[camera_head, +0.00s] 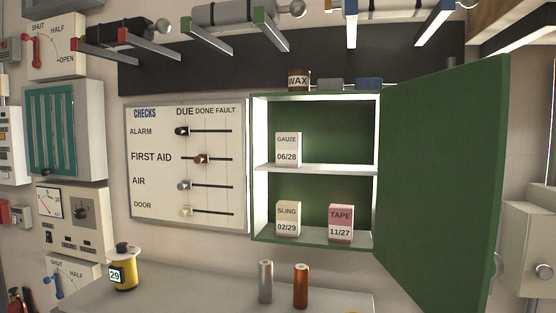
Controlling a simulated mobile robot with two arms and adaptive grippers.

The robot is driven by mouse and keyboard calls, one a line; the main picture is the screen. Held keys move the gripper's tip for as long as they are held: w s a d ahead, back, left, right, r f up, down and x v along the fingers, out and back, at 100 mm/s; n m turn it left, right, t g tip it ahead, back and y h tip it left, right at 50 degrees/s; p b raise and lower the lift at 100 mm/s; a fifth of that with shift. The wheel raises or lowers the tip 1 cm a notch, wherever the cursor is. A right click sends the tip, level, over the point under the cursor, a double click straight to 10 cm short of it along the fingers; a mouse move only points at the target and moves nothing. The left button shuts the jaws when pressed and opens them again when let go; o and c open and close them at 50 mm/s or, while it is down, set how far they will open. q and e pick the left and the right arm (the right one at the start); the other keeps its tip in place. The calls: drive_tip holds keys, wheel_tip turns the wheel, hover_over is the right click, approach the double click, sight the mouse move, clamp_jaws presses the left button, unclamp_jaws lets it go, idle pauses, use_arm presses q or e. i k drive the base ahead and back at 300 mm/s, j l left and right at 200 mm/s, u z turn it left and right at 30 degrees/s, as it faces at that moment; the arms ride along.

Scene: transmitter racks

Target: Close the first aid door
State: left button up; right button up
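The first aid cabinet (313,168) is on the wall right of the checks board, with a green frame and a white shelf. Its green door (445,170) stands wide open, hinged on the cabinet's right side and swung out toward me. Inside, a gauze box (287,150) marked 06/28 stands on the upper shelf. A sling box (288,219) marked 02/29 and a pink tape box (340,223) marked 11/27 stand on the cabinet floor. Neither of my grippers is in view.
The checks board (187,165) has several sliders. A table (215,288) below holds a yellow spool (123,270), a silver cylinder (265,282) and a copper one (301,286). Brackets (225,38) jut out above.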

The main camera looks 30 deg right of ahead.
sight(442, 147)
drive_tip(key=z, duration=0.4)
drive_tip(key=i+l, duration=0.1)
drive_tip(key=l, duration=1.1)
drive_tip(key=i+l, duration=0.15)
drive_tip(key=l, duration=0.45)
